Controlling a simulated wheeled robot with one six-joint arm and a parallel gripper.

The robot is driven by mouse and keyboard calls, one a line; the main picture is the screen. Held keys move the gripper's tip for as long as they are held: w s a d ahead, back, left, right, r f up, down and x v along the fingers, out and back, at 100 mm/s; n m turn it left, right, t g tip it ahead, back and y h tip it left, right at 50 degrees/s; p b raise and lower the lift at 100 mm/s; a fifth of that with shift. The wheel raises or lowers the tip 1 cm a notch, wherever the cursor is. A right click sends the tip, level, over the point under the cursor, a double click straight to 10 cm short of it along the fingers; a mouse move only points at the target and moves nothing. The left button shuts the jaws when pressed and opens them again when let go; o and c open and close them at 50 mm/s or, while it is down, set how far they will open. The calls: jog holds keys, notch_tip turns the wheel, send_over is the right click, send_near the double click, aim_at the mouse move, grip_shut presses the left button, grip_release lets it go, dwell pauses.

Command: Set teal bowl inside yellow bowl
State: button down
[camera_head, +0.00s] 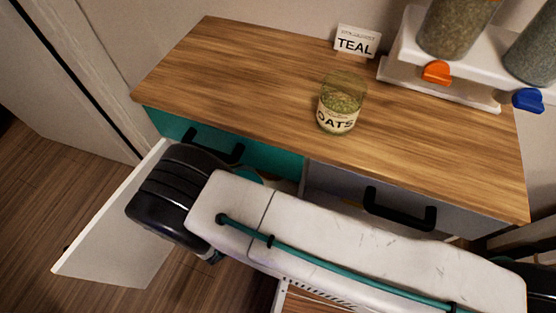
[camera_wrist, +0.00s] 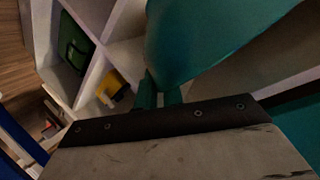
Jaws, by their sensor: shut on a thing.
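The teal bowl (camera_wrist: 205,40) fills the upper middle of the wrist view, close to the camera and cut off by the top edge. My gripper (camera_wrist: 159,92) is shut on it at its lower edge. A yellow thing (camera_wrist: 113,86) sits in a white shelf compartment to the left of the fingers.
White shelf dividers (camera_wrist: 112,52) surround the yellow thing; a green object (camera_wrist: 75,43) is in another compartment. A white door (camera_head: 110,235) stands open at left. An oats jar (camera_head: 341,104), a TEAL sign (camera_head: 357,41) and dispensers (camera_head: 452,30) stand on the wooden top.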

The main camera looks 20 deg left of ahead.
jog(key=w+d, duration=0.2)
jog(key=w, duration=0.3)
jog(key=w+d, duration=0.2)
jog(key=w, duration=0.4)
jog(key=w+d, duration=0.1)
jog(key=w, duration=0.4)
jog(key=shift+w+d, duration=0.25)
jog(key=shift+d, duration=0.15)
jog(key=shift+w+f, duration=0.2)
jog(key=shift+f, duration=1.55)
jog(key=shift+f, duration=0.15)
jog(key=c, duration=1.5)
grip_release()
